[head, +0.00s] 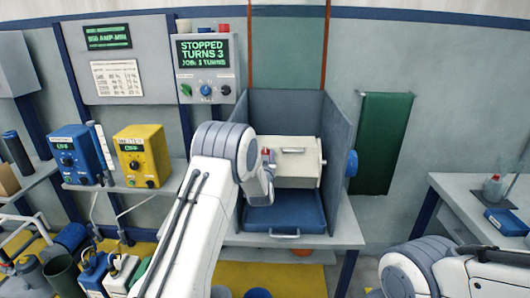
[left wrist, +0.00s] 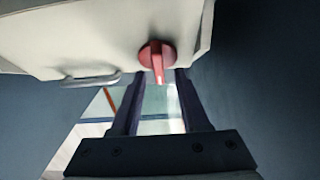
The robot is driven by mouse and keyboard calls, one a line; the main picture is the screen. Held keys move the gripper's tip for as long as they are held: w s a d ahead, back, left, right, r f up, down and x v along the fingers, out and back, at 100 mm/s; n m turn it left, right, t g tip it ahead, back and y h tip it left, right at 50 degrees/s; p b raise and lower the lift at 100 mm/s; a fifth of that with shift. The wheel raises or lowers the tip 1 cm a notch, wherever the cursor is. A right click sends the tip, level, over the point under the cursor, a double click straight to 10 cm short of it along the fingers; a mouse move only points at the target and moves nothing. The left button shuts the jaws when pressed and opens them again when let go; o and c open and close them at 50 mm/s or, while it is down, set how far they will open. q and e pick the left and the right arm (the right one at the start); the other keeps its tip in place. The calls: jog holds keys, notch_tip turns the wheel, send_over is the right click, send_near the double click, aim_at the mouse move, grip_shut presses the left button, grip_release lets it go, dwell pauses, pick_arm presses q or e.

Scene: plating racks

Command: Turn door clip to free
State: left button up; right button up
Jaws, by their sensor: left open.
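The door clip (left wrist: 157,58) is a red knob with a pointed grip on the pale door of a cream box (head: 312,172). In the left wrist view its grip points down the picture, toward the gripper. In the head view only a bit of red (head: 266,152) shows beside my arm. My left gripper (left wrist: 160,78) is open, with its two dark fingertips on either side of the clip's grip; I cannot tell whether they touch it. In the head view my left arm hides most of this gripper. My right arm shows at the lower right, but its gripper is out of view.
The box hangs between grey side panels (head: 338,135) above a blue tray (head: 285,212). A panel (head: 203,51) reads "STOPPED TURNS 3". Blue (head: 75,155) and yellow (head: 142,155) units stand left.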

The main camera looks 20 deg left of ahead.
pick_arm(q)
jog(key=shift+w+a, duration=0.1)
jog(key=shift+w, duration=0.1)
grip_shut()
